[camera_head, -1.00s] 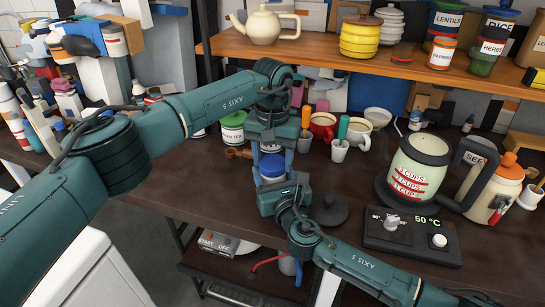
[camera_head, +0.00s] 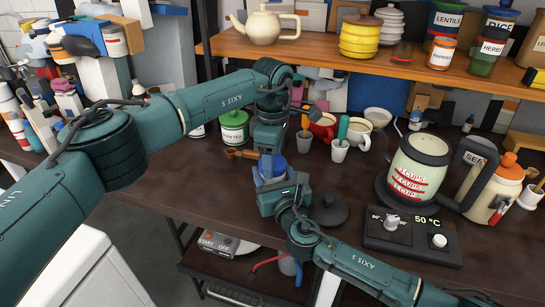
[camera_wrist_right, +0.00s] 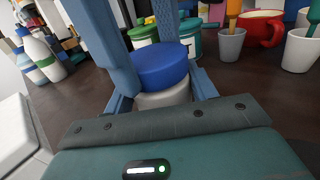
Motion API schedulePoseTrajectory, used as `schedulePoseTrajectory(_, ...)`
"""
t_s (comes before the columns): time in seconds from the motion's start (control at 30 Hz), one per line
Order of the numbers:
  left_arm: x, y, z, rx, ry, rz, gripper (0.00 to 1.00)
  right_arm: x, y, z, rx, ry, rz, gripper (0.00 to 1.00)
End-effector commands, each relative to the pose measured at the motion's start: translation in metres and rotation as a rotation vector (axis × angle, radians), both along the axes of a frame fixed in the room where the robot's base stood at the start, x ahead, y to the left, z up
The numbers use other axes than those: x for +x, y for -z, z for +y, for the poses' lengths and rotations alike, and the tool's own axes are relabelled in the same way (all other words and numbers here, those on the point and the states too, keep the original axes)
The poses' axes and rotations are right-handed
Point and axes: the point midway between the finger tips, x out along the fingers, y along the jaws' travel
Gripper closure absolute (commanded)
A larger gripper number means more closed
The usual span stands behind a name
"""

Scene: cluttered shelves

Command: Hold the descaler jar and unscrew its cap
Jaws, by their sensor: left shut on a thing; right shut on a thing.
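The descaler jar is a pale jar (camera_wrist_right: 165,97) with a blue cap (camera_wrist_right: 160,65). It stands upright over the dark counter, and its blue cap also shows in the head view (camera_head: 278,162). My right gripper (camera_head: 270,184) comes from the front and is shut on the jar's body, one finger on each side. My left gripper (camera_head: 270,158) reaches down from above and is shut on the cap; its two blue fingers fill the upper part of the right wrist view. The cap sits on the jar. Most of the jar's body and its label are hidden by my grippers.
A green-lidded tin (camera_head: 234,128) stands behind left, with a wooden scoop (camera_head: 240,154) near it. A dark round lid (camera_head: 328,210) lies just right of my right gripper. A kettle (camera_head: 412,170) and control panel (camera_head: 412,235) stand right. Cups (camera_head: 355,132) stand behind.

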Motion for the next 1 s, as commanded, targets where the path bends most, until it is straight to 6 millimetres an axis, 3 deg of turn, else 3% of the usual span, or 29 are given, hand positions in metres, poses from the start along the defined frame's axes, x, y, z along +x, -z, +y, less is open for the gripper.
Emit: schedulePoseTrajectory(1.0,-0.0002,-0.0017,-0.0009,0.001,-2.327,0.000,0.72,0.0006,0.0010,-0.0013,-0.001,0.003,0.002,1.00)
